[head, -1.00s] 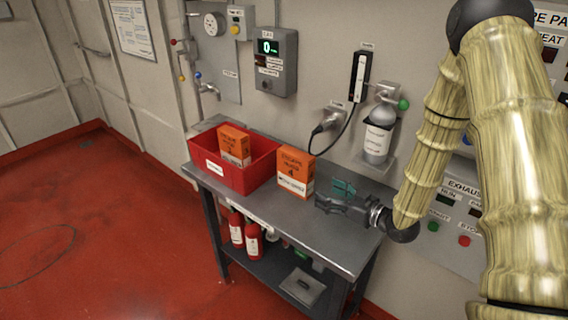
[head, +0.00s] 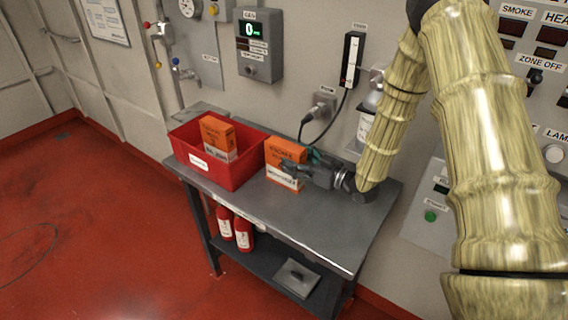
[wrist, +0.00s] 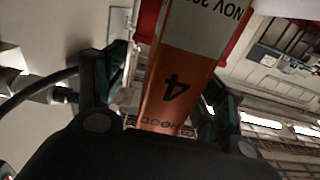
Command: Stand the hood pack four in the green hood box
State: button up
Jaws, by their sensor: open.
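The hood pack four (head: 279,153), an orange and white box, stands upright on the grey bench beside the red bin. In the wrist view its face with the "4" (wrist: 178,85) is close and between my fingers. My gripper (head: 299,160) is open at the pack's right side, with its fingers around it. Whether they touch it, I cannot tell. Part of the pack's front is hidden by a finger. No green box shows in either view.
The red bin (head: 222,177) stands left of the pack and holds another orange pack (head: 216,137). The grey bench (head: 330,232) is clear in front and to the right. Red extinguishers (head: 243,236) and a grey flat item (head: 297,277) are on the lower shelf. A cable hangs behind the pack.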

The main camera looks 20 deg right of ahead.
aim_at(286, 154)
jog(key=w+a+p, duration=0.2)
jog(key=shift+a+r, duration=0.35)
jog(key=shift+w+f, duration=0.25)
jog(key=shift+w, duration=0.15)
jog(key=shift+s+r, duration=0.2)
jog(key=shift+c, duration=1.4)
jog(key=shift+a, duration=0.1)
jog(key=c, duration=1)
grip_shut()
